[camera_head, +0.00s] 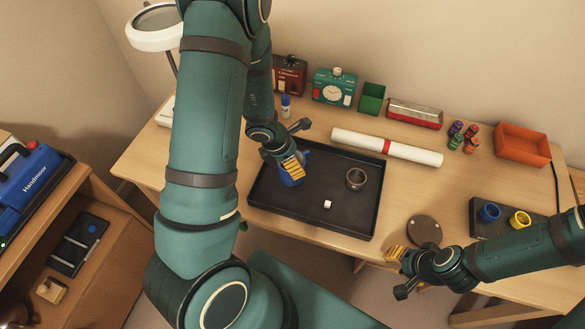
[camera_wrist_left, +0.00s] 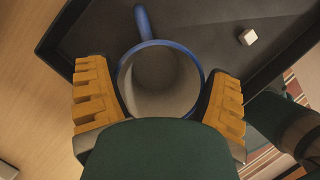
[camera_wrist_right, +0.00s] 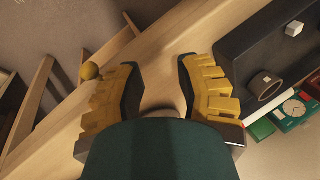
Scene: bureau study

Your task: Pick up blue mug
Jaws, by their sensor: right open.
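The blue mug (camera_head: 290,180) is at the left part of the black tray (camera_head: 315,224), partly hidden by my left gripper (camera_head: 290,165) in the head view. In the left wrist view the mug (camera_wrist_left: 143,22) shows its blue rim, pale empty inside and handle pointing to the top. The yellow fingers of my left gripper (camera_wrist_left: 160,100) stand on either side of the mug, very near its wall. Whether they press on it cannot be told. My right gripper (camera_head: 396,253) is open and empty at the front edge of the desk.
A dull metal cup (camera_head: 356,179) and a small white cube (camera_head: 327,204) are in the tray. A white roll (camera_head: 400,150) lies behind it. An orange bin (camera_head: 522,146) is at the back right.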

